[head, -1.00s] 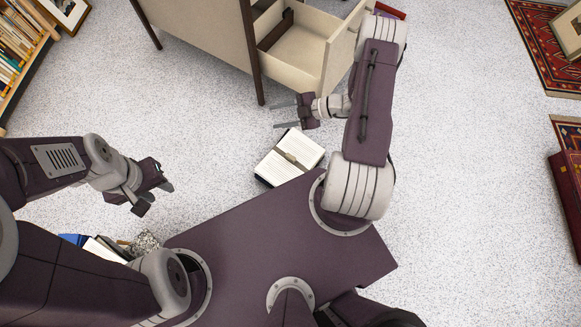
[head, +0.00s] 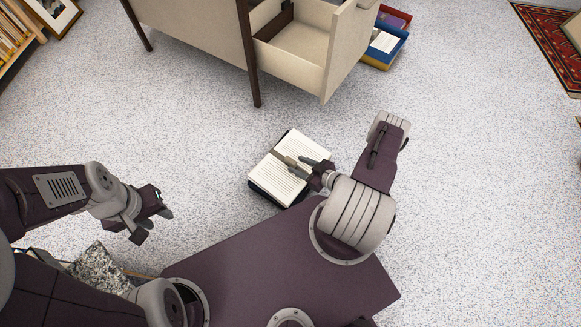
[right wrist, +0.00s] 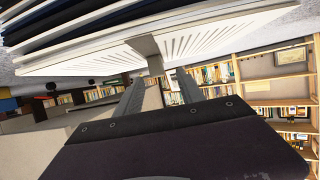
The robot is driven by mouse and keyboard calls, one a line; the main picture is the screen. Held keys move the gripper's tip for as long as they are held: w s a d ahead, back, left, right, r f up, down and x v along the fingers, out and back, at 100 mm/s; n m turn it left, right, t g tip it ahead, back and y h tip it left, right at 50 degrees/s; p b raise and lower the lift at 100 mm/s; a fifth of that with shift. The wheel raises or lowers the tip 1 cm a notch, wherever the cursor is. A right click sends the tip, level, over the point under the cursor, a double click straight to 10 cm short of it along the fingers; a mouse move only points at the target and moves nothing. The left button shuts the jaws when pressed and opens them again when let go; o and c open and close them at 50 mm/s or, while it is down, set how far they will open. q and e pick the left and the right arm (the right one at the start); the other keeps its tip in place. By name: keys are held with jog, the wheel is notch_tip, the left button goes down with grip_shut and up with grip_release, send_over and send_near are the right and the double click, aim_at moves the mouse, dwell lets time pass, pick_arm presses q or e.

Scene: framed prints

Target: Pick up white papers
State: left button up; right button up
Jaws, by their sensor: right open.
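A stack of white papers (head: 302,148) with printed lines and a brown-grey band across it lies on the floor in front of my base, on dark sheets or covers. My right gripper (head: 306,165) is at the right side of the stack, its two fingers apart and pointing left near the band. In the right wrist view the papers (right wrist: 205,42) fill the top, and the open fingers (right wrist: 158,90) are close to the band's end. I cannot tell whether they touch. My left gripper (head: 154,215) is off to the left, away from the papers, with its fingers apart and empty.
A beige cabinet (head: 195,35) with an open drawer (head: 300,45) stands behind the papers. Blue and red boxes (head: 385,45) sit beside it. A bookshelf (head: 20,45) and a framed print (head: 55,12) are at the far left. A rug (head: 550,40) is at the right. Floor between is clear.

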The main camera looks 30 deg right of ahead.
aim_at(294, 162)
jog(key=b+x, duration=0.1)
jog(key=x, duration=0.1)
jog(key=b+x, duration=0.2)
jog(key=shift+d+f+b, duration=0.1)
jog(key=shift+f+b, duration=0.2)
jog(key=shift+f, duration=0.05)
jog(key=shift+w, duration=0.4)
jog(key=shift+w+r, duration=0.15)
grip_shut()
dwell(0.6)
